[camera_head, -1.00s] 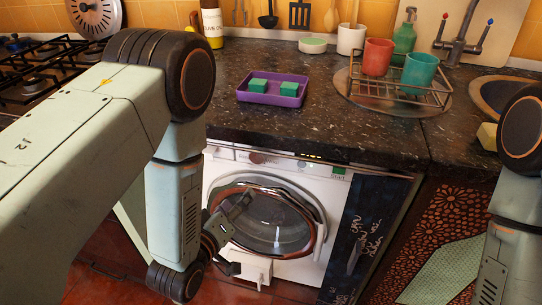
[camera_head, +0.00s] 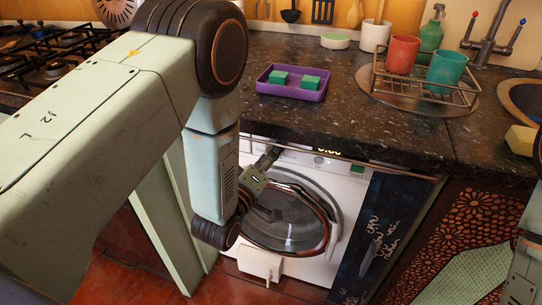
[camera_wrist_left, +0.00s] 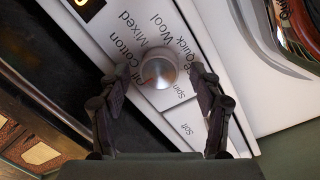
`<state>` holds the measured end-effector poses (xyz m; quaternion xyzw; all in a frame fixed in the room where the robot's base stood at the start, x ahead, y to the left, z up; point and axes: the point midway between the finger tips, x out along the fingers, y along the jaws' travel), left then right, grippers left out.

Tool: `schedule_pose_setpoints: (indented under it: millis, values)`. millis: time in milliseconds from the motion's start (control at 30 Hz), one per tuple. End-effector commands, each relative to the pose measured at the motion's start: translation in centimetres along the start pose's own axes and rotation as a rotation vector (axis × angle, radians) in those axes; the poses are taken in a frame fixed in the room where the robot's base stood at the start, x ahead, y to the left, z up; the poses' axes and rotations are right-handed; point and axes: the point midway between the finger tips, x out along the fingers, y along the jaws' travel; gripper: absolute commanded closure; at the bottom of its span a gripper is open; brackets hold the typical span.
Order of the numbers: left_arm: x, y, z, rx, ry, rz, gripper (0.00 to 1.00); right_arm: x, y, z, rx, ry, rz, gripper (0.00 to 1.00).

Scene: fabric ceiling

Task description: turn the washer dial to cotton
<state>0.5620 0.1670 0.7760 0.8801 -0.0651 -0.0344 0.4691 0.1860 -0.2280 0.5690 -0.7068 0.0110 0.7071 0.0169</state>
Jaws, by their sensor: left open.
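The washer (camera_head: 345,190) is white, with a round dark door, and stands under the counter. Its dial (camera_wrist_left: 158,70) is a round silver knob in the left wrist view. Printed labels around it include Cotton, Mixed, Wool, Quick, Spin and Soft. My left gripper (camera_head: 267,159) is at the washer's top panel and hides the dial in the head view. In the left wrist view the left gripper (camera_wrist_left: 159,78) is open, one finger on each side of the dial; contact is unclear. My right gripper is out of view.
The washer has a lit display (camera_head: 328,150) and a green-marked Start button (camera_head: 357,168). The counter (camera_head: 330,115) overhangs the panel. On it are a purple tray (camera_head: 291,93) with two green blocks and a rack with a red cup (camera_head: 403,54) and a teal cup (camera_head: 446,68).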

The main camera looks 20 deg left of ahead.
Motion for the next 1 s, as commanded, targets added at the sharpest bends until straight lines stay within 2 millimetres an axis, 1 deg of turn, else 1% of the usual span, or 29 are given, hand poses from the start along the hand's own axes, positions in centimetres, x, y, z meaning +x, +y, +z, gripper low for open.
schedule_pose_setpoints:
  millis: [100, 333, 900, 967, 1000]
  values:
    - [0.51, 0.05, 0.05, 0.0, -0.001, 0.001, 0.35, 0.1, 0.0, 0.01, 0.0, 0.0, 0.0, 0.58]
    - [0.52, 0.06, 0.05, 0.001, -0.002, 0.0, 0.36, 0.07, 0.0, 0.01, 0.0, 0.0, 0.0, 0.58]
    - [0.48, 0.02, 0.06, 0.001, -0.002, -0.001, 0.85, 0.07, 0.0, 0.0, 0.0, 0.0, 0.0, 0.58]
    - [0.48, 0.02, 0.07, 0.001, -0.002, -0.001, 0.9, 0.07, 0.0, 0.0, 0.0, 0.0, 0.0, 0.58]
    - [0.48, 0.02, 0.07, 0.001, -0.002, -0.001, 0.9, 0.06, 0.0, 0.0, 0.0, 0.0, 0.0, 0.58]
